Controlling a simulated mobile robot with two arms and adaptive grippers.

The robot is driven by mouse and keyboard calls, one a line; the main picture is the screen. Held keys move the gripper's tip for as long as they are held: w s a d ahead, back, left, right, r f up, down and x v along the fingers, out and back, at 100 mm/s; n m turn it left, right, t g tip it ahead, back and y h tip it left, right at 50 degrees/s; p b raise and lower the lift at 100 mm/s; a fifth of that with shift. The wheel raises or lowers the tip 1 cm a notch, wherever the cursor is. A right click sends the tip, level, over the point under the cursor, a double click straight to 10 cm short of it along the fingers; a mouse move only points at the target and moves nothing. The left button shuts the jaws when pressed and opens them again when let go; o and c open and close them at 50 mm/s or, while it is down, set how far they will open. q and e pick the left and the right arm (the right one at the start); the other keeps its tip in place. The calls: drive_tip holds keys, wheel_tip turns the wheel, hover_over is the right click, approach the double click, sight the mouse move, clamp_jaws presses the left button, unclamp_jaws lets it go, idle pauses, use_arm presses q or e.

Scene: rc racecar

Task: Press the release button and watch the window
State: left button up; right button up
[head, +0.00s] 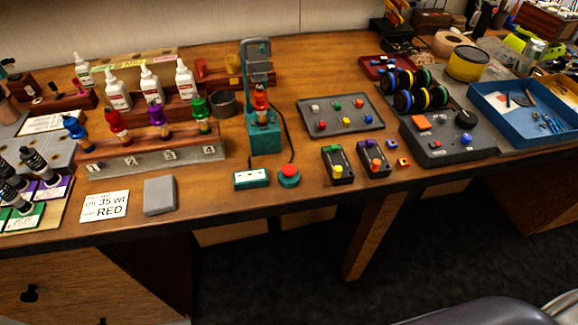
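A red dome push button (289,170) sits on a round teal base near the front edge of the workbench. A dark cable runs from it up to a teal stand (257,57) that holds a red-topped part (261,99) upright. Left of the button lies a small teal box with a white face (251,178). It may be the window, but its markings are too small to read. Nothing touches the button. Neither of my grippers is in view.
Two small dark boxes with knobs (374,159) stand right of the button. A grey tray (341,115) and a blue tray (486,98) lie further right.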

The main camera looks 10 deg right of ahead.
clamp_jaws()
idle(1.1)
